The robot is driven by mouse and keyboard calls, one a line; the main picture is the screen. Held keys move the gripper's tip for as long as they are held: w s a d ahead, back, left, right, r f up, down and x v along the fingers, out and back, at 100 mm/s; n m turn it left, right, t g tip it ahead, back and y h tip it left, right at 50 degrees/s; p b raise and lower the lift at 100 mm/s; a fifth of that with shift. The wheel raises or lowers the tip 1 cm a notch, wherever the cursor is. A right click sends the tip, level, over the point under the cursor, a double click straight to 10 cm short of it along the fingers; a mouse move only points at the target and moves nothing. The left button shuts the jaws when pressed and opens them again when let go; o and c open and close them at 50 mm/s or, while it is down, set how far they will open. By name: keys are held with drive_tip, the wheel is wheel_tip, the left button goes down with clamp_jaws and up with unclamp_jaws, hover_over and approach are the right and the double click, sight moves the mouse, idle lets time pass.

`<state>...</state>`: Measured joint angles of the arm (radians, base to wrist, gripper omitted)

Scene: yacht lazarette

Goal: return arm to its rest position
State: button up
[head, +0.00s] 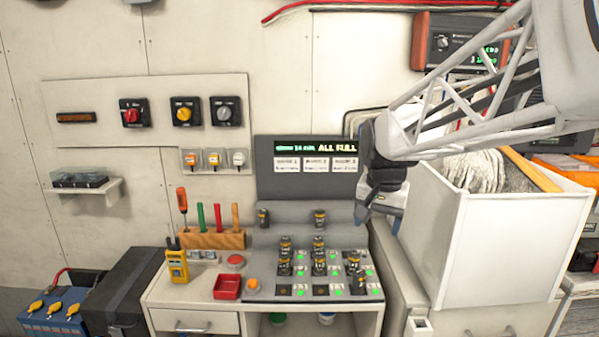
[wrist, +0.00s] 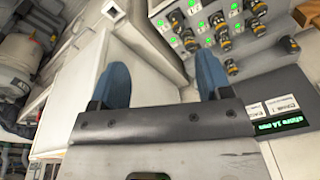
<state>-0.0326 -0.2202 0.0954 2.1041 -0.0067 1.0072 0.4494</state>
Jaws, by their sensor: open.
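My gripper (head: 378,218) hangs at the right of the display panel in the head view, above the gap between the workbench and the white bin. In the wrist view my gripper (wrist: 161,82) shows two blue fingertips spread wide apart with nothing between them. The arm reaches in from the upper right of the head view. The gripper touches nothing that I can make out.
A console (head: 297,290) with several dark cylinders and green lights stands left of my gripper. A display (head: 312,146) reading "ALL FULL" is behind it. A white bin (head: 500,245) with rope stands close at right. A red tray (head: 227,287) sits on the bench.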

drive_tip(key=s+d+f+n, duration=0.1)
drive_tip(key=s+f, duration=0.3)
drive_tip(key=s, duration=0.9)
drive_tip(key=s+d+f+n, duration=0.1)
drive_tip(key=s+f+n, duration=0.2)
drive_tip(key=s, duration=0.9)
drive_tip(key=shift+s+f+n+t, duration=0.3)
drive_tip(key=shift+s+f+t, duration=0.05)
drive_tip(key=shift+f+t, duration=0.05)
